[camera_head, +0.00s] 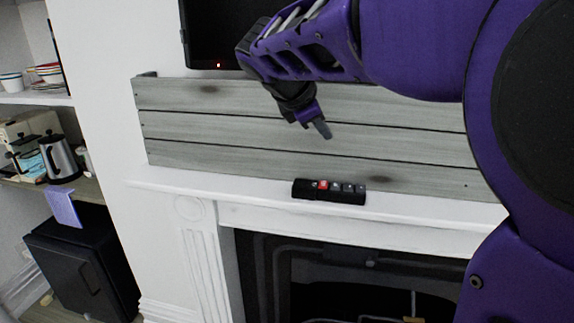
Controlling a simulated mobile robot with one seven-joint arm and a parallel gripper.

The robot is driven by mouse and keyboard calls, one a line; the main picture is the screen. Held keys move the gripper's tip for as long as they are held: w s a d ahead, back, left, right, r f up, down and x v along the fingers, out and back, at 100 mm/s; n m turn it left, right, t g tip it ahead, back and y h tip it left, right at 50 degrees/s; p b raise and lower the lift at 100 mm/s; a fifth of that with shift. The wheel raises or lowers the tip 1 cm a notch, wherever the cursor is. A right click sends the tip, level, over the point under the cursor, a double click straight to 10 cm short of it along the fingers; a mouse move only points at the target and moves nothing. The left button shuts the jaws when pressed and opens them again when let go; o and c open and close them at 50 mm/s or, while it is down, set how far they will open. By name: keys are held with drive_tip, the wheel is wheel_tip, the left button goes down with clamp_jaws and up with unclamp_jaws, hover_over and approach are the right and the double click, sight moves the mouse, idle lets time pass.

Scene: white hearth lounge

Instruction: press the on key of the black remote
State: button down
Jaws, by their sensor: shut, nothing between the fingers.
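The black remote (312,195) lies lengthwise on the white mantel (240,194) of the fireplace, near its front edge. The key markings are too small to read. My gripper (322,130) is shut and empty. It points down and to the right, above the remote and apart from it, in front of the grey plank panel.
Grey wooden planks (230,128) stand behind the mantel. A dark screen (212,40) with a small red light hangs above. The fireplace opening (300,275) is below. The mantel left of the remote is clear.

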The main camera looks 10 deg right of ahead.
drive_tip(key=shift+f, duration=0.15)
drive_tip(key=b, duration=0.7)
hover_over(320, 186)
wheel_tip(320, 186, down, 8)
drive_tip(key=shift+w+a+r, duration=0.1)
drive_tip(key=shift+r, duration=0.05)
drive_tip(key=shift+f, duration=0.4)
drive_tip(key=shift+f+b, duration=0.15)
drive_tip(key=shift+b, duration=0.2)
idle(1.2)
drive_tip(key=shift+f, duration=0.25)
drive_tip(key=shift+f, duration=0.4)
idle(0.5)
idle(0.3)
drive_tip(key=shift+r+p, duration=0.55)
drive_tip(key=shift+r, duration=0.25)
